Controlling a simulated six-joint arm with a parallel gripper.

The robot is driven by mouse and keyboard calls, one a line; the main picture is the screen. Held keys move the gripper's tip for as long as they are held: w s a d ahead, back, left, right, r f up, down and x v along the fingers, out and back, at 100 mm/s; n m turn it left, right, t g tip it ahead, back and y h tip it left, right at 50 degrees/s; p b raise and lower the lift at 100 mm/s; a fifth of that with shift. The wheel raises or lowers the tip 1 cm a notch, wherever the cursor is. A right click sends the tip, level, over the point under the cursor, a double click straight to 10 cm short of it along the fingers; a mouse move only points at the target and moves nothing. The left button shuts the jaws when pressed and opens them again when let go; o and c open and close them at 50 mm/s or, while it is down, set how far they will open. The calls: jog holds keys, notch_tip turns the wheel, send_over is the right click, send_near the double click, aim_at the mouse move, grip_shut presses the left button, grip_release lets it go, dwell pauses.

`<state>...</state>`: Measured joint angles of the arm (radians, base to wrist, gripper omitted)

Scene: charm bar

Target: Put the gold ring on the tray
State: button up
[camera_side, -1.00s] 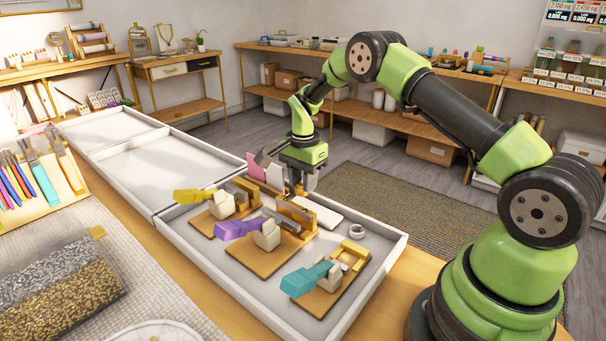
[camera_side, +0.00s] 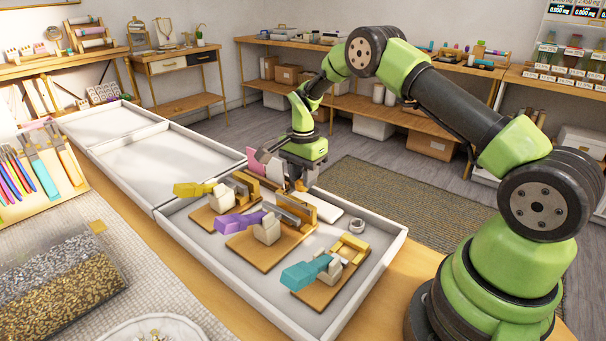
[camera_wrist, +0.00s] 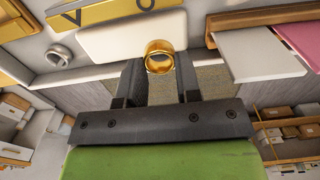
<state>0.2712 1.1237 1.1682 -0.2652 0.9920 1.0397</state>
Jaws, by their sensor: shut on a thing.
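The gold ring (camera_wrist: 159,56) is between the fingertips of my gripper (camera_wrist: 160,72) in the wrist view, and the gripper is shut on it. In the side view my gripper (camera_side: 298,184) is low over the back edge of the white-rimmed tray (camera_side: 375,273), behind the gold-coloured block. Two bare white trays (camera_side: 165,165) stretch to the back left.
The front tray holds wooden stands with yellow (camera_side: 192,189), purple (camera_side: 235,223) and teal (camera_side: 303,274) handled tools. A silver ring (camera_side: 357,226) lies right of the slab. A pink piece (camera_side: 257,163) stands left of my gripper. A bin of beads (camera_side: 62,270) is at front left.

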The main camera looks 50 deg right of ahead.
jog(key=shift+f, duration=1.25)
dwell(1.9)
jog(key=o, duration=0.9)
jog(key=shift+o, duration=0.2)
jog(key=shift+r, duration=0.1)
notch_tip(320, 180, up, 10)
